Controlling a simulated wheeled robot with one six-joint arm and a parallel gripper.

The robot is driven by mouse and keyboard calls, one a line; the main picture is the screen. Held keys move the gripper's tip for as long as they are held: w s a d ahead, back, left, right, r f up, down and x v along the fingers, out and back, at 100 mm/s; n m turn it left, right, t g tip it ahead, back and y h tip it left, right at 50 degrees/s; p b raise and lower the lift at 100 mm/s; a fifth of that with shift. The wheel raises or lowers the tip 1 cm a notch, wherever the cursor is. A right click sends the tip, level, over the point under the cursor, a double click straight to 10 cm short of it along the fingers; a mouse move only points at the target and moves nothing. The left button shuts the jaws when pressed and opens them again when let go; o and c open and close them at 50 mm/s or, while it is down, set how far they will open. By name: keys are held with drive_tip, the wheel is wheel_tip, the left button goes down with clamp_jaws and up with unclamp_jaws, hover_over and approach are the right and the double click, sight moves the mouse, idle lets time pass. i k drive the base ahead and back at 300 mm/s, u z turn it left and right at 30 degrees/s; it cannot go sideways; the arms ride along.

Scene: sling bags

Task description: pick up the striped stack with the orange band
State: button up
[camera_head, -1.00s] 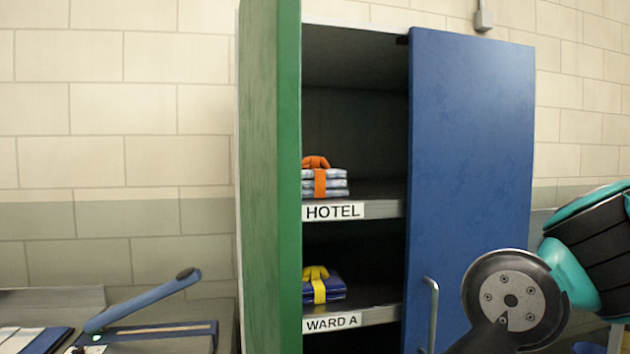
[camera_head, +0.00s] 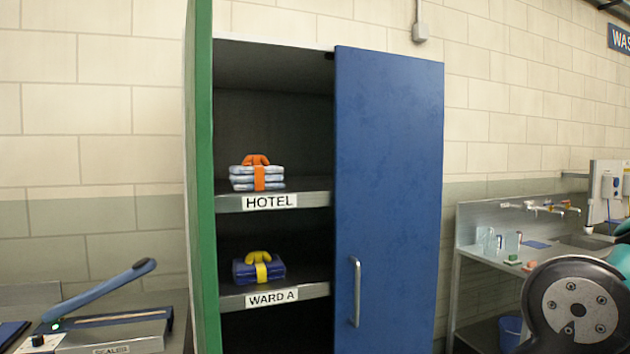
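The striped stack with the orange band (camera_head: 243,178) sits on the upper shelf marked HOTEL, inside the open cabinet. It is white and blue-grey folded layers, with an orange band (camera_head: 259,177) down its front and an orange knotted grip (camera_head: 256,160) on top. Nothing touches it from my side. Part of my own arm shows at the lower right, well apart from the stack. My gripper's fingers are not in the frame.
The cabinet's green left door (camera_head: 202,200) stands open; its blue right door (camera_head: 388,200) covers the right part. A dark blue stack with a yellow band (camera_head: 243,272) lies on the WARD A shelf (camera_head: 312,291). A sealer (camera_head: 100,330) stands lower left; a sink counter (camera_head: 490,256) is at right.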

sight(246, 177)
drive_tip(key=z, duration=0.1)
drive_tip(key=k, duration=0.5)
drive_tip(key=z, duration=0.8)
drive_tip(key=i, duration=1.8)
drive_tip(key=u, duration=1.35)
drive_tip(key=i, duration=0.65)
drive_tip(key=u, duration=0.75)
